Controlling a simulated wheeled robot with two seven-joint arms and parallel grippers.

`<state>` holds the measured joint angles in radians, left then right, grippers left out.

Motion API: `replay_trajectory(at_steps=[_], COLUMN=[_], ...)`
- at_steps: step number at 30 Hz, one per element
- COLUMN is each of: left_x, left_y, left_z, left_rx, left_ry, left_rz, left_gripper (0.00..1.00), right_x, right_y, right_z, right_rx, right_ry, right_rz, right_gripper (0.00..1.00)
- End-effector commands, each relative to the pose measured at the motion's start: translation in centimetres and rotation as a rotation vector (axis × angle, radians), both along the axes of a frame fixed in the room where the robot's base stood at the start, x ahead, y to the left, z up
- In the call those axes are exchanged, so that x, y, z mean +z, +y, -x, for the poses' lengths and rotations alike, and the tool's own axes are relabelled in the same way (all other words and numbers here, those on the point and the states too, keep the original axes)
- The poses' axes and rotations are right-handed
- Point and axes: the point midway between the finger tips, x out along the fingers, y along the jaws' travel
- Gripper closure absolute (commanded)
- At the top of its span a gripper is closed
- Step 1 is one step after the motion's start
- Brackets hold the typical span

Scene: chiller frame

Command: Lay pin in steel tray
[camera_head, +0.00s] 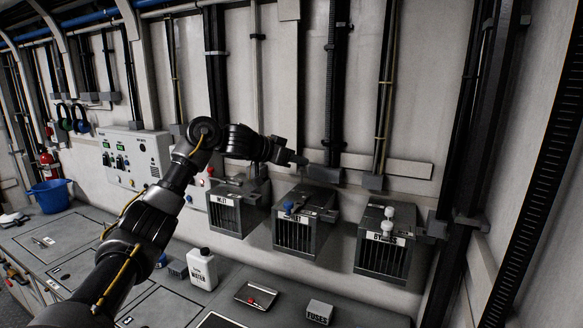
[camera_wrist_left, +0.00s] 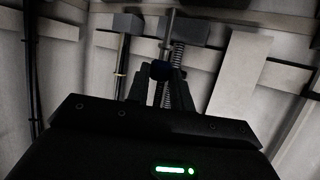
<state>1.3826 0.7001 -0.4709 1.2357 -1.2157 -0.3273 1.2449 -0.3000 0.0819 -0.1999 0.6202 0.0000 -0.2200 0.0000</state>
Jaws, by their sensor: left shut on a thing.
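My left gripper (camera_head: 299,160) is raised in front of the wall, above and between the left and middle wall boxes. In the left wrist view its fingers (camera_wrist_left: 160,88) are shut on a small pin with a dark blue, rounded head (camera_wrist_left: 159,70). The rest of the pin is hard to make out against the dark fingers. The steel tray (camera_head: 264,290) is a small, shallow tray on the bench below the boxes, well apart from the gripper. A small red-headed item (camera_head: 251,301) lies in it. My right gripper is not in view.
Three caged boxes hang on the wall: left (camera_head: 232,213), middle (camera_head: 300,234) with a blue knob, and right (camera_head: 383,250) with white knobs. A white bottle (camera_head: 202,271) and a fuses box (camera_head: 319,311) flank the tray. A blue bucket (camera_head: 50,196) stands far left.

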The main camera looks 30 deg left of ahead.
Motion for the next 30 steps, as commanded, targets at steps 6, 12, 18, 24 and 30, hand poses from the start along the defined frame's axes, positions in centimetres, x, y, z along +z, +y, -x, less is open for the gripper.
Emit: replay_trajectory(at_steps=[6,12,18,24,30], left_x=[-0.2,-6.3,-12.7,-18.4,-23.1], left_y=[-6.3,-10.3,-12.3,-13.5,-13.9], left_z=[5.1,11.4,17.3,22.6,26.9], left_rx=[-0.197,-0.345,-0.428,-0.478,-0.495], left_ry=[-0.005,0.004,0.006,0.006,0.004], left_rz=[-0.001,-0.001,0.001,0.004,0.004], left_gripper=[0.99,0.99,0.99,0.99,0.99], right_x=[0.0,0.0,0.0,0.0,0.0], right_y=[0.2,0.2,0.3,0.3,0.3], right_z=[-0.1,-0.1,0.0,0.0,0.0], right_rx=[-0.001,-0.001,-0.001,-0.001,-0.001], right_ry=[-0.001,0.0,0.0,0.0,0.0], right_rz=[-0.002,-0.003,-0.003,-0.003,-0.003], right_gripper=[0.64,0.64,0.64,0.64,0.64])
